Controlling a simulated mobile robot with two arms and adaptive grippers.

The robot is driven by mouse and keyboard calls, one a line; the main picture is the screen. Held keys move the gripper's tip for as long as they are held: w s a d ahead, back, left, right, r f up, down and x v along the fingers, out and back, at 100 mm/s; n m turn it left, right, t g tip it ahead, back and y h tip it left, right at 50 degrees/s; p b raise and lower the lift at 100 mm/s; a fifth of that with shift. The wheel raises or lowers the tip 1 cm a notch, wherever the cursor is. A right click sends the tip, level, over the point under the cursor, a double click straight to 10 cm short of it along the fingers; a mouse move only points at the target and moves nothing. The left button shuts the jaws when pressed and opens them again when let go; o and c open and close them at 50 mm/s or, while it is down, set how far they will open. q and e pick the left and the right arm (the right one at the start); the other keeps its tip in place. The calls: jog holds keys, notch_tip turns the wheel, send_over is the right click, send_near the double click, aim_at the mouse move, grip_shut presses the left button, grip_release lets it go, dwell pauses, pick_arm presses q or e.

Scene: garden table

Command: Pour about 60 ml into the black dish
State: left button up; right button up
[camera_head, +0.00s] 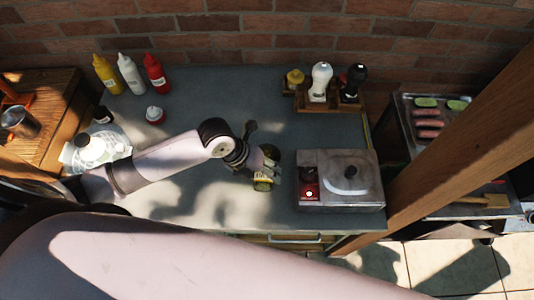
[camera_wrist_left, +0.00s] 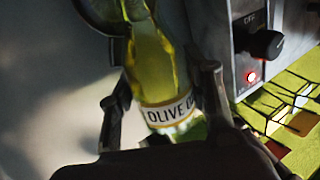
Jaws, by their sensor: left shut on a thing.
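My left gripper (camera_head: 258,172) is shut on a yellow-green olive oil bottle (camera_head: 263,185), over the grey table left of the metal hot plate. The left wrist view shows the bottle (camera_wrist_left: 158,75) between the two fingers of the gripper (camera_wrist_left: 170,100), with a white "OLIVE O…" label and its neck pointing toward the top. A dark curved shape (camera_wrist_left: 103,14) lies by the neck there; it may be the black dish, but I cannot tell for sure. In the head view my gripper hides much of this spot. No stream of oil is visible. My right gripper is not in view.
The hot plate (camera_head: 340,182) with a knob and lit red lamp stands close right of the bottle. Sauce bottles (camera_head: 131,74) stand at the back left, a wooden caddy (camera_head: 328,104) at the back right. The table's back middle is clear.

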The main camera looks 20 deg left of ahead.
pick_arm(q)
jog(key=shift+s+r+t, duration=0.15)
jog(key=shift+r+t, duration=0.25)
jog(key=shift+t, duration=0.3)
jog(key=shift+w+f, duration=0.15)
jog(key=shift+w, duration=0.05)
jog(key=shift+s, duration=0.15)
jog(key=shift+s+d+m+t, duration=0.1)
jog(key=shift+m+t, duration=0.2)
jog(key=shift+t, duration=0.4)
jog(key=shift+t+y+b, duration=0.3)
jog(key=shift+t, duration=0.2)
jog(key=shift+w+r+m+t, duration=0.2)
jog(key=shift+r+m+t, duration=0.1)
jog(key=shift+t, duration=0.1)
